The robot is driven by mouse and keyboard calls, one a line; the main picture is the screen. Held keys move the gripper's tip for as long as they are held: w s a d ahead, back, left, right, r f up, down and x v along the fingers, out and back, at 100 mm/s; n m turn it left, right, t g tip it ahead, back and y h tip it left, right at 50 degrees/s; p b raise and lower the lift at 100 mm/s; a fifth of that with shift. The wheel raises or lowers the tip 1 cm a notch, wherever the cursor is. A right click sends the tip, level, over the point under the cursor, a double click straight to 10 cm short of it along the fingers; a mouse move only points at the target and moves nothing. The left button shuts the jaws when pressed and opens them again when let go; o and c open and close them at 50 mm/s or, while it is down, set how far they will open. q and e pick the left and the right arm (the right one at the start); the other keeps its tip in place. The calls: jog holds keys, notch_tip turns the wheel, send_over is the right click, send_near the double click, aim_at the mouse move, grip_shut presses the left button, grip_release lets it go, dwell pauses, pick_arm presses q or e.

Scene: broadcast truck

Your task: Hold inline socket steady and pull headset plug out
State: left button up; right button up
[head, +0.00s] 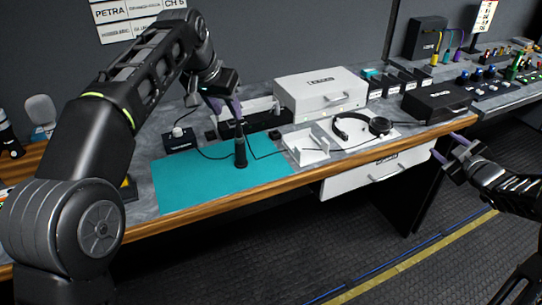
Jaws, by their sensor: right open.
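A black upright cylinder (240,153), which looks like the inline socket, stands at the teal mat's right part. Thin dark cables run from it to the left and right. Whether a plug sits in its top is too small to tell. My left gripper (229,110), with purple fingers, points down just above and behind the cylinder's top. Its finger gap is not clear, and I cannot tell if it touches anything. The headset (362,127) lies on a white pad to the right. My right gripper (447,155) is open and empty, off the desk's front edge at the right.
The teal mat (190,182) is mostly bare. A white stand (306,148) is right of the cylinder. A white box (320,92), a black case (435,104) and small dark bins line the back. A white drawer (375,172) hangs under the desk's wooden edge.

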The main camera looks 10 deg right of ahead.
notch_tip(320, 180, up, 4)
jog(key=w+a+n+y, duration=0.2)
jog(key=a, duration=0.1)
jog(key=w+a+f+y, duration=0.1)
jog(key=a+y, duration=0.3)
jog(key=a, duration=0.8)
jog(key=w+a+f+n+g+y, duration=0.1)
jog(key=w+a+f+y, duration=0.1)
jog(key=a, duration=0.9)
jog(key=w+a+f+g+y, duration=0.1)
jog(key=a+y, duration=0.4)
jog(key=a, duration=0.7)
jog(key=shift+w+a+f+n+y, duration=0.35)
jog(key=shift+w+f, duration=0.1)
jog(key=shift+w, duration=0.2)
jog(key=a+g+y, duration=0.1)
jog(key=a, duration=0.2)
jog(key=s+a+f+g+y, duration=0.1)
jog(key=a, duration=0.2)
jog(key=s+a+g+y, duration=0.1)
jog(key=a, duration=0.2)
jog(key=shift+s+a+f, duration=0.25)
jog(key=shift+a+f, duration=0.05)
jog(key=shift+f, duration=0.1)
send_over(246, 164)
jog(key=shift+w, duration=0.1)
grip_shut()
pick_arm(q)
jog(key=shift+o, duration=0.2)
